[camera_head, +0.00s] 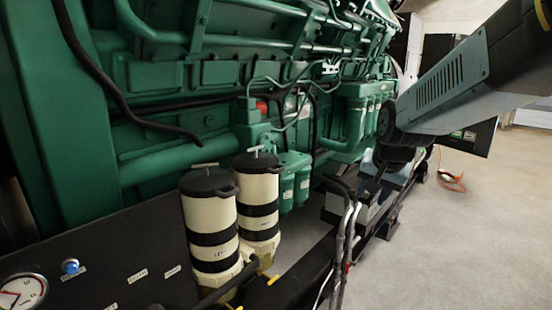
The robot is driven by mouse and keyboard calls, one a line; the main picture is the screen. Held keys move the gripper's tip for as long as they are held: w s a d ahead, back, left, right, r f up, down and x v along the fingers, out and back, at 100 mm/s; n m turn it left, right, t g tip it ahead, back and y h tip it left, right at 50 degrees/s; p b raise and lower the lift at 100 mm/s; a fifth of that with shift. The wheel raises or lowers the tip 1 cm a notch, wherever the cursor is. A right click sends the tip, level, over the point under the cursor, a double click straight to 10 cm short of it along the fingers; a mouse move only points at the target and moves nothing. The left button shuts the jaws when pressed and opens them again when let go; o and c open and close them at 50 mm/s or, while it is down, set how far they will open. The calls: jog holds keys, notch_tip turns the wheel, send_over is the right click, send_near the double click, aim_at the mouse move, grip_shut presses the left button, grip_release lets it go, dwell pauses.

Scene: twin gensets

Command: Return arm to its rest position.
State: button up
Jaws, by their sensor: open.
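My arm enters from the upper right. Its grey vented link (450,85) slopes down and left in front of the far end of the engine. Below the link's dark rounded end is my black gripper (396,166), small and dark against the things behind it. Its jaws are apart and I see nothing held in them. The fingertips are hard to make out against the dark background.
A green genset engine (150,75) fills the left and middle. Two cream-and-black canisters (209,215) (257,190) with T-handles stand before it. A gauge (22,292) is on the black panel. Cables (347,235) run near the centre. The grey floor (470,240) at right is mostly clear, with an orange cable (452,181) farther back.

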jog(key=s+r+n, duration=0.2)
jog(key=s, duration=0.6)
jog(key=s+d+r+n, duration=0.1)
jog(key=s+r+n, duration=0.1)
jog(key=s, duration=0.5)
jog(key=shift+s+n, duration=0.4)
jog(key=shift+n, duration=0.2)
